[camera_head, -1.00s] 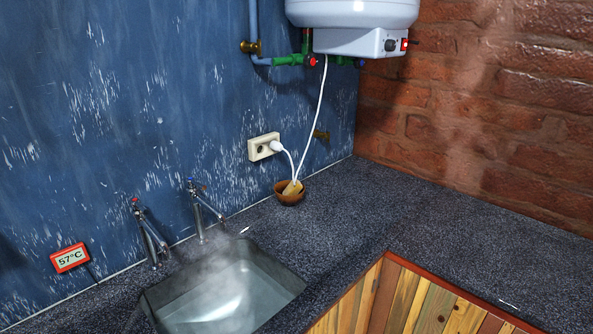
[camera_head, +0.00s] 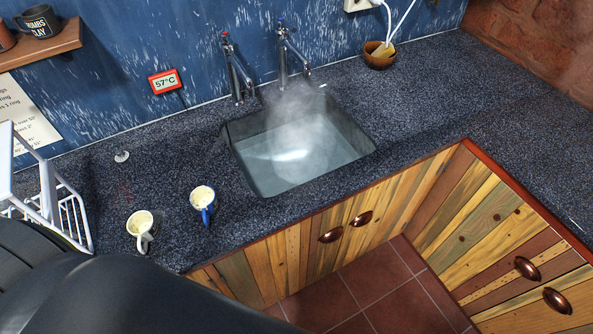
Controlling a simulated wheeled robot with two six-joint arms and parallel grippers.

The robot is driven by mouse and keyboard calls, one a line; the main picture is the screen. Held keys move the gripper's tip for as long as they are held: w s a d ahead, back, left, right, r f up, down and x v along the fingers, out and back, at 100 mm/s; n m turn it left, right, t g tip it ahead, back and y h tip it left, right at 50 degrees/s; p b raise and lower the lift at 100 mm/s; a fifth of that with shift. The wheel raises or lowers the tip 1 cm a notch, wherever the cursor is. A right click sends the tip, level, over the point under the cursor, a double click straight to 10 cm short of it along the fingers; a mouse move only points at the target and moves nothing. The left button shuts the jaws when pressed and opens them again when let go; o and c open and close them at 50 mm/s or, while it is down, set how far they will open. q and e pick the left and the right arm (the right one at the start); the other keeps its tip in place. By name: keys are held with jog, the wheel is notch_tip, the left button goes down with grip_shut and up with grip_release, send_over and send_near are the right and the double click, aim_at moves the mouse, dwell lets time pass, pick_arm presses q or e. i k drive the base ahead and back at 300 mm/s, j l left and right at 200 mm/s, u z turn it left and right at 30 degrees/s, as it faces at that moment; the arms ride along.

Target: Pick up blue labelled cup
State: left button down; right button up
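A cup with a blue handle (camera_head: 204,201) stands on the dark speckled counter (camera_head: 190,150), left of the sink. Its inside looks pale, and I cannot make out a label. A white cup (camera_head: 139,224) stands just left of it, nearer the counter's front edge. A dark mug with light lettering (camera_head: 38,22) and a brownish mug (camera_head: 4,38), cut by the picture edge, sit on a wooden shelf (camera_head: 62,42) at the upper left. A dark part of my own body fills the lower left. Neither gripper shows.
A steaming sink of water (camera_head: 298,150) with two taps (camera_head: 284,55) is right of the cups. A white rack (camera_head: 65,205) stands at the left. A small bowl (camera_head: 380,58) sits at the back. Wooden cabinets (camera_head: 335,225) line the front; the right counter is clear.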

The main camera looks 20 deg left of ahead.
aim_at(203, 198)
jog(key=u, duration=1.45)
